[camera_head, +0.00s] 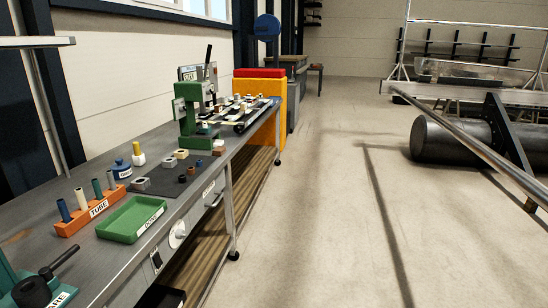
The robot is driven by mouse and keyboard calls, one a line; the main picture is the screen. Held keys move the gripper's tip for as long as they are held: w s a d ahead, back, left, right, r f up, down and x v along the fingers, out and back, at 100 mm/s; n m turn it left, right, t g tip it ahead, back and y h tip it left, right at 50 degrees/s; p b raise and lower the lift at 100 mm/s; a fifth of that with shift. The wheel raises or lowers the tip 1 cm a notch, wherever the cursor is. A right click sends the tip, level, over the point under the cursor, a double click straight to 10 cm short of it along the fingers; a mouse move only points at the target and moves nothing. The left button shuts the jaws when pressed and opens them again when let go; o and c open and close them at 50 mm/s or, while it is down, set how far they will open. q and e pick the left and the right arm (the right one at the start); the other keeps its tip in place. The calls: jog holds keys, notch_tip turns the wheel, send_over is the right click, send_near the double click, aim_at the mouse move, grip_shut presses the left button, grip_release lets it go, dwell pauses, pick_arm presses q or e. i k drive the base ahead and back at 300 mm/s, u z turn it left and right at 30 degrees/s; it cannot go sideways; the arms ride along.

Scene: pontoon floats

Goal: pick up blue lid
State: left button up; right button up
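A blue round piece with a small knob on top (122,169) stands on the grey workbench (95,254), and it looks like the blue lid. A white label is on its front. It is beyond the green tray and left of the dark mat. Whether it sits on a separate container is too small to tell. Neither of my grippers shows in this view.
An orange rack (90,213) holds upright tubes next to the green tray (131,219). A dark mat (165,180) bears several small blocks. A green press (195,115) stands behind. A black-handled tool (35,290) is at bottom left.

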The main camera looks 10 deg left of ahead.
aim_at(119, 164)
jog(key=z, duration=0.05)
jog(key=i, duration=2.1)
jog(key=u, duration=0.8)
jog(key=i, duration=1.25)
jog(key=u, duration=0.75)
